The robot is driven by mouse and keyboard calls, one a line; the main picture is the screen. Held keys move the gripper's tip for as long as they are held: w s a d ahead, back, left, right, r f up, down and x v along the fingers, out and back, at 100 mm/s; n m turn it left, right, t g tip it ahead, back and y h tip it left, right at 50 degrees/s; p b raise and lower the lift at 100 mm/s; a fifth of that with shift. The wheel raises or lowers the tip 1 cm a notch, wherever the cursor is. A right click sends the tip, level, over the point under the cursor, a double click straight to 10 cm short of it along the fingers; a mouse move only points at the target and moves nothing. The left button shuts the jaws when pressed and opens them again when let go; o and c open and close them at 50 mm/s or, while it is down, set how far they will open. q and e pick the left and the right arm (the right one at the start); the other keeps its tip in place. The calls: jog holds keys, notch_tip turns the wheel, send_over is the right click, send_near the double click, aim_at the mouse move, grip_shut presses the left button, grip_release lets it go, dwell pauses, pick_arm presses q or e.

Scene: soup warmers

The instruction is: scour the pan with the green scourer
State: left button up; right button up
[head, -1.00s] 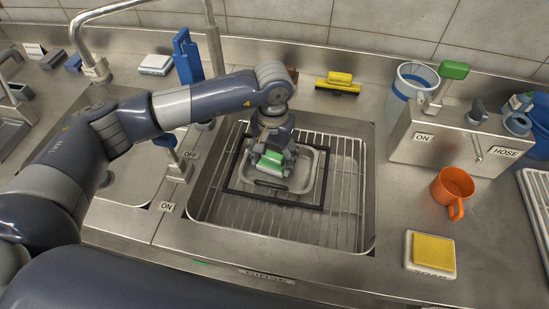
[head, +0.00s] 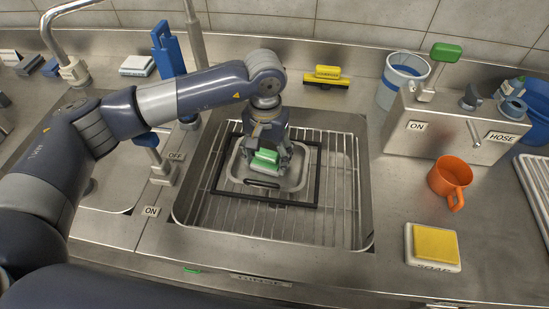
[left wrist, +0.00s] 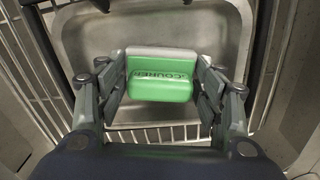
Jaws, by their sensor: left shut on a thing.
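The pan (head: 296,176) is a shallow grey metal tray inside a black frame on the wire rack in the sink. It also shows in the left wrist view (left wrist: 215,38). My left gripper (head: 265,160) points down over the pan and is shut on the green scourer (head: 264,157). In the left wrist view the scourer (left wrist: 160,85) sits between the two fingers, with lettering on its side, over the pan's floor. Whether its underside touches the pan is hidden. My right gripper is not in view.
The wire rack (head: 340,215) fills the sink around the pan. To the right stand an orange mug (head: 450,178), a yellow soap block (head: 435,244), a metal box with a green-handled lever (head: 445,52) and a blue-banded clear container (head: 401,78). A yellow squeegee (head: 327,74) lies behind the sink.

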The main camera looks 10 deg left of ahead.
pick_arm(q)
jog(key=shift+a+f, duration=0.1)
jog(key=shift+a, duration=0.6)
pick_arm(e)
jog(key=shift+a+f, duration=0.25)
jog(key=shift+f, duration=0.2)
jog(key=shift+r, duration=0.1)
pick_arm(q)
jog(key=shift+r+p, duration=0.85)
jog(key=shift+r, duration=2.1)
notch_tip(320, 180, up, 2)
jog(key=shift+r+p, duration=0.1)
jog(key=shift+p, duration=0.45)
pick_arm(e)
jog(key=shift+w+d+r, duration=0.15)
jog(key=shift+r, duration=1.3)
